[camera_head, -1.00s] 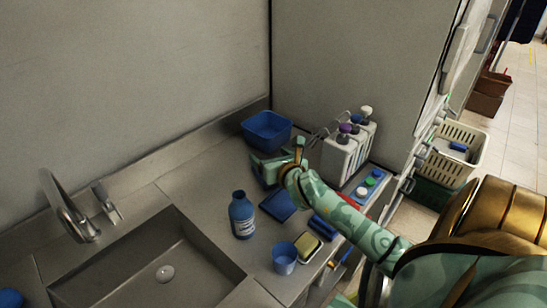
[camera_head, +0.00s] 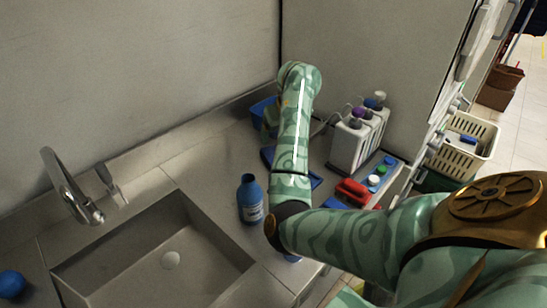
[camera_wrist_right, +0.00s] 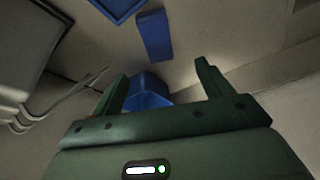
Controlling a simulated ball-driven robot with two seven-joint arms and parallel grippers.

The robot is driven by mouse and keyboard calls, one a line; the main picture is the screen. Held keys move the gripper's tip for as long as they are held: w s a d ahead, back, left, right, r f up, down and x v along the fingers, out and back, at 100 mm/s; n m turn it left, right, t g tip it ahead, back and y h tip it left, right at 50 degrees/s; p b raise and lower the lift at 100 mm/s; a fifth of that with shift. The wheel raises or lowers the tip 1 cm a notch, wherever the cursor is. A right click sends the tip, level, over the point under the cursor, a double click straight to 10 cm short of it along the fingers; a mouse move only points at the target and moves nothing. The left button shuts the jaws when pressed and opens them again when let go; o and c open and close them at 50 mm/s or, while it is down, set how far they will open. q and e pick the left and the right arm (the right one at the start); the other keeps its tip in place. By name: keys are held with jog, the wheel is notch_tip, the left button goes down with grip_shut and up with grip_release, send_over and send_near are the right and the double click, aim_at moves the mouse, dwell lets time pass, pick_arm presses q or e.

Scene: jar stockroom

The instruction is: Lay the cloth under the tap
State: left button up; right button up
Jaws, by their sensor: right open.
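The curved metal tap (camera_head: 70,190) stands at the back left of the sink (camera_head: 150,250). My right gripper (camera_wrist_right: 162,72) is open and empty in the right wrist view, with a blue tub (camera_wrist_right: 148,92) beyond and between its fingers. In the head view this gripper (camera_head: 270,118) is mostly hidden behind my right forearm near the tub. A flat blue rectangle (camera_wrist_right: 155,35) lies on the counter, close to a blue-rimmed square (camera_wrist_right: 120,8) at the top edge. I cannot tell for certain which blue item is the cloth. My left gripper is not in view.
A blue bottle (camera_head: 250,200) stands between the sink and my right arm. White pump dispensers (camera_head: 357,140) stand at the right, with a red item (camera_head: 352,190) in front. A blue ball (camera_head: 12,284) is at the far left. The counter behind the sink's right corner is bare.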

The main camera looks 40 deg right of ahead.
jog(key=b+x, duration=0.2)
jog(key=x, duration=0.6)
jog(key=shift+w+d+f+b, duration=0.15)
jog(key=shift+f+b, duration=0.1)
jog(key=shift+b, duration=0.15)
jog(key=b+x, duration=0.1)
jog(key=x, duration=0.3)
jog(key=shift+d+f+b, duration=0.25)
jog(key=shift+f+b, duration=0.1)
jog(key=shift+w+f, duration=0.2)
jog(key=shift+f, duration=0.1)
jog(key=shift+r, duration=0.1)
jog(key=shift+c, duration=0.4)
jog(key=c, duration=1.1)
jog(key=shift+o, duration=0.2)
jog(key=shift+r, duration=0.1)
